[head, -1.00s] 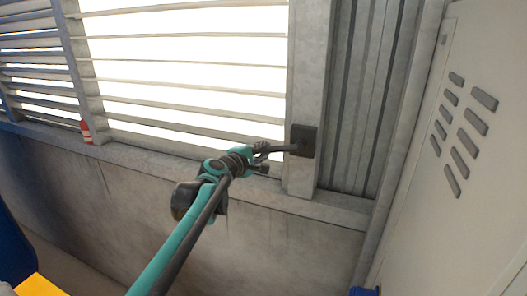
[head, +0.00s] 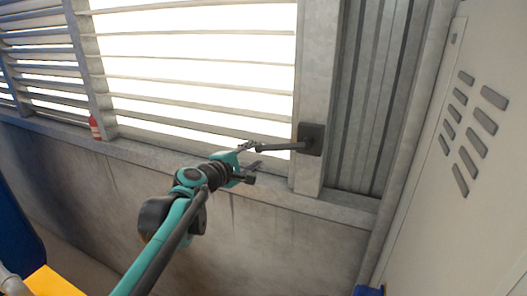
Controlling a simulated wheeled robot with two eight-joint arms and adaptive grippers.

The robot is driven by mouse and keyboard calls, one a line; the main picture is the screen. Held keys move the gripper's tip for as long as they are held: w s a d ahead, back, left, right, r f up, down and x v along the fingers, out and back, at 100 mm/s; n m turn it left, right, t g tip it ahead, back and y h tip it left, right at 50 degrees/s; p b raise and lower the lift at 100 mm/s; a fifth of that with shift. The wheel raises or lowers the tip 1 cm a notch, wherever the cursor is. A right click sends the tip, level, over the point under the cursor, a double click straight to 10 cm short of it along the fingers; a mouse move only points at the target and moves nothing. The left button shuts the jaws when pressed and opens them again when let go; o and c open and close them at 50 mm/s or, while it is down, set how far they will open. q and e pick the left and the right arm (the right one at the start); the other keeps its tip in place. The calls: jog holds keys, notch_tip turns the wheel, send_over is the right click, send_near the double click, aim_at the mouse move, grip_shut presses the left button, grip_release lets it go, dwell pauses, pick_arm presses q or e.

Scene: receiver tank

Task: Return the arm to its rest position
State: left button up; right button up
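My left arm comes in from the lower left, teal and black. Its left gripper (head: 251,157) is at the window sill, with its fingers spread apart and nothing seen between them. A dark lever handle (head: 282,147) sticks out to the left from a black square box (head: 311,139) on the grey post. The handle's free end is close to the upper fingertip; I cannot tell whether they touch. My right gripper is not in view.
A louvred window (head: 195,60) fills the back wall above a concrete sill (head: 335,208). A small red bottle (head: 95,127) stands on the sill at left. A pale vented cabinet (head: 480,200) closes off the right side. Yellow (head: 50,283) and blue (head: 14,225) objects are at lower left.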

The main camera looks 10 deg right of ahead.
pick_arm(q)
jog(key=shift+v, duration=1.15)
jog(key=s+a+f+m+g+y+b, duration=0.1)
jog(key=s+a+f+m+y+b, duration=0.2)
jog(key=s+a+f+b, duration=0.5)
jog(key=s+a+f+m+g+y+b, duration=0.2)
jog(key=s+a+f+b, duration=0.7)
jog(key=f, duration=2.3)
jog(key=s+a+f+m+g+y+b, duration=0.2)
jog(key=s+a+f+m+y+b, duration=0.3)
jog(key=s+f+b, duration=0.8)
jog(key=a+f+m+b, duration=0.2)
jog(key=a+f+b, duration=0.2)
jog(key=f, duration=0.4)
jog(key=shift+s+a+m+y, duration=0.2)
jog(key=shift+a+m+y, duration=0.1)
jog(key=shift+y, duration=0.1)
